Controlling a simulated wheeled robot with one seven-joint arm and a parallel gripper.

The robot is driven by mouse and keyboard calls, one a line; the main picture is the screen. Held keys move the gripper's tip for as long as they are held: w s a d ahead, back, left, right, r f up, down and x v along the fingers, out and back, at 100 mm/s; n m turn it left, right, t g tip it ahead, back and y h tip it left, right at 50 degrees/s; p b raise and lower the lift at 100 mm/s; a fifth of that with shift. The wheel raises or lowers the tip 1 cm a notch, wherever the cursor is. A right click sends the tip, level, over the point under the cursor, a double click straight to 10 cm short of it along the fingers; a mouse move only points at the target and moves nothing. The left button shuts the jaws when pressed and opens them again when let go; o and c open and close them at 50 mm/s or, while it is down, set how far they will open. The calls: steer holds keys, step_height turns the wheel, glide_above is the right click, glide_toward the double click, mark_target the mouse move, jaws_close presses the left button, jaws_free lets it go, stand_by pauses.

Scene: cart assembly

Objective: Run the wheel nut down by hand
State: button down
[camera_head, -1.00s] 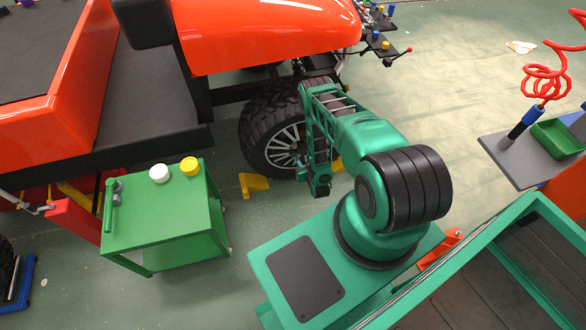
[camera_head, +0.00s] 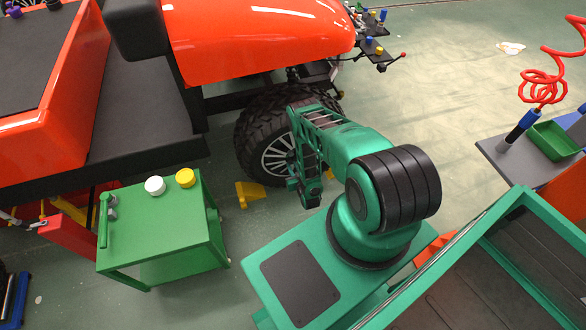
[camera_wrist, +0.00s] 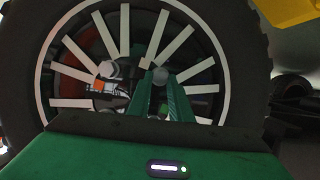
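The wheel (camera_head: 265,150) is on the front of the orange tractor (camera_head: 260,38), a black tyre with a pale spoked rim. The wheel also fills the wrist view, with its rim (camera_wrist: 45,70) and spokes around the middle. My gripper (camera_wrist: 158,76) points at the hub area, its two green fingers a little apart. A grey round piece (camera_wrist: 160,75), perhaps the wheel nut, shows at the fingertips; I cannot tell whether they touch it. A second grey round piece (camera_wrist: 108,69) lies to the left. In the head view my arm hides the fingertips and part of the wheel.
A green cart (camera_head: 160,235) stands at the left, with a white round item (camera_head: 155,186) and a yellow one (camera_head: 185,178) on top. A yellow block (camera_head: 249,193) is on the floor by the wheel. A grey side table (camera_head: 510,160) with a green tray stands right.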

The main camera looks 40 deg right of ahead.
steer(key=c, duration=2)
jaws_free()
steer(key=shift+s+a+f, duration=0.1)
steer(key=shift+a+f, duration=0.05)
steer(key=shift+a, duration=0.1)
steer(key=shift+o, duration=1.2)
steer(key=shift+d, duration=0.2)
steer(key=shift+s+a, duration=0.25)
steer(key=shift+s, duration=0.8)
steer(key=n+h, duration=0.2)
steer(key=n, duration=0.2)
steer(key=shift+a+h, duration=0.3)
steer(key=shift+h, duration=0.1)
steer(key=shift+w+n, duration=0.1)
steer(key=shift+n, duration=0.2)
